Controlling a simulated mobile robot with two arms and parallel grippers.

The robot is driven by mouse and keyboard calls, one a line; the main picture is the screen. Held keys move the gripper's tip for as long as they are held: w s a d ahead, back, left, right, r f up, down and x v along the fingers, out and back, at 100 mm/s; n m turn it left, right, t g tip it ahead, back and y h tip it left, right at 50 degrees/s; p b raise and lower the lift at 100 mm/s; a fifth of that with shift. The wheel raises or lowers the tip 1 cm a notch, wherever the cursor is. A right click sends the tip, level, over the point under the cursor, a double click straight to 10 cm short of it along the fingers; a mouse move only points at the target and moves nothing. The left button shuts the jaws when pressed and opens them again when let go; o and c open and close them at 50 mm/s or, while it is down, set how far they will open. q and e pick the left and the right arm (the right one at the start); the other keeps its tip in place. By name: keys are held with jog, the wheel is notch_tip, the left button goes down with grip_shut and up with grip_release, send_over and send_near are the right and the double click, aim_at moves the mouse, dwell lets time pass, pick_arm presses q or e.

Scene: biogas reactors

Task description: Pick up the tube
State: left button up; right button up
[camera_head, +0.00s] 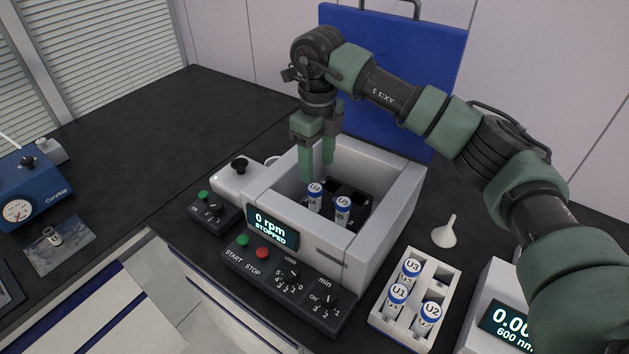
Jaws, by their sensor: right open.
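Two capped white-and-blue tubes stand in the square well of the white centrifuge (399,196). One tube (315,197) is at the left in the well. The other, marked U5 (343,211), is to its right and slightly nearer. My right gripper (318,172) points down into the well from above, with green fingers apart and nothing between them. Its fingertips are just behind and above the two tubes. Whether they touch a tube is unclear. More tubes, U3 (410,271), U1 (396,297) and U2 (429,319), stand in a white rack at the right. My left gripper is not in view.
The centrifuge display (271,229) reads 0 rpm, stopped. The white rack (412,334) has an empty slot or slots. A white funnel (445,232) and a 600 nm meter (506,324) are at the right. A blue panel (424,60) stands behind. The dark bench at left is mostly clear.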

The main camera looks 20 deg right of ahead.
aim_at(315, 188)
jog(key=shift+s+a+f+p, duration=0.15)
jog(key=shift+s+f+p, duration=0.25)
jog(key=shift+f, duration=0.25)
jog(key=shift+s+a+f+p, duration=0.15)
jog(key=shift+s+f+p, duration=0.2)
jog(key=shift+f, duration=0.25)
notch_tip(315, 188, down, 3)
jog(key=shift+w+a+r+p, duration=0.1)
jog(key=shift+w+p, duration=0.05)
jog(key=shift+p, duration=0.6)
notch_tip(315, 188, down, 2)
jog(key=shift+w, duration=0.1)
jog(key=c, duration=1)
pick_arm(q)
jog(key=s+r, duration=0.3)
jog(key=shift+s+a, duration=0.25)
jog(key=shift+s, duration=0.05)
pick_arm(e)
grip_shut()
